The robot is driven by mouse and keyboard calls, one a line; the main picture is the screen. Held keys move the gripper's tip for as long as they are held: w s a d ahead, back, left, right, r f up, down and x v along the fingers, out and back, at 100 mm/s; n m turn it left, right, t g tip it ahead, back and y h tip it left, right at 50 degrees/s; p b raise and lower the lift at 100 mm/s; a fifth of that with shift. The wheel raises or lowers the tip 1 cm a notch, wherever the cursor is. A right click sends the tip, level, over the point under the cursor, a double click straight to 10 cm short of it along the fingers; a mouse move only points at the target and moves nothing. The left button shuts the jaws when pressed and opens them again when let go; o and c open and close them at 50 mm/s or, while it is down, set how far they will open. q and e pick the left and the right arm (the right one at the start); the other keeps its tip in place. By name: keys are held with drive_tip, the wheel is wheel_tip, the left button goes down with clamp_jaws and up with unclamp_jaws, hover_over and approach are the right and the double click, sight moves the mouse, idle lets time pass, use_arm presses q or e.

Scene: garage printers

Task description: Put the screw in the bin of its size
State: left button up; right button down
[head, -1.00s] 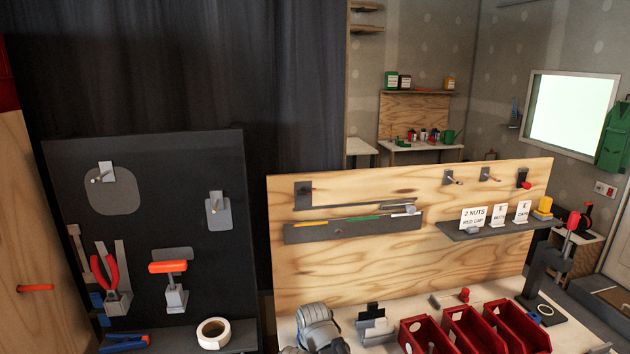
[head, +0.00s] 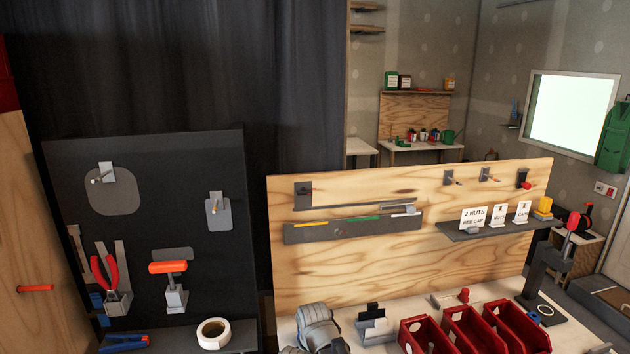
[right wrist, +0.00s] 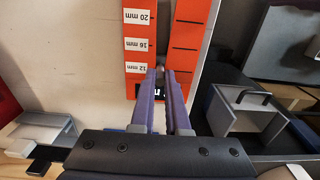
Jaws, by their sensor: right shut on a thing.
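My right gripper (right wrist: 161,76) shows in the right wrist view with its two purple fingers close together. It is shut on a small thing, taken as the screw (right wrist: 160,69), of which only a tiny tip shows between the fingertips. The fingertips are over a red size gauge (right wrist: 137,28) marked 20 mm, 16 mm and 12 mm, near the 12 mm label. I cannot tell whether the screw touches the gauge. Three red bins (head: 406,331) stand in a row at the lower right of the head view. Any size marks on them are not readable. My left gripper is not in view.
A wooden pegboard (head: 400,265) stands behind the bench. Its shelf (head: 490,230) holds small signs. A red-topped post (head: 571,222) stands right of the bins. A grey holder (right wrist: 245,110) lies right of the gripper. A white tape roll (head: 213,333) is at left.

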drive_tip(key=shift+r+p, duration=2.45)
drive_tip(key=shift+r, duration=0.05)
idle(0.6)
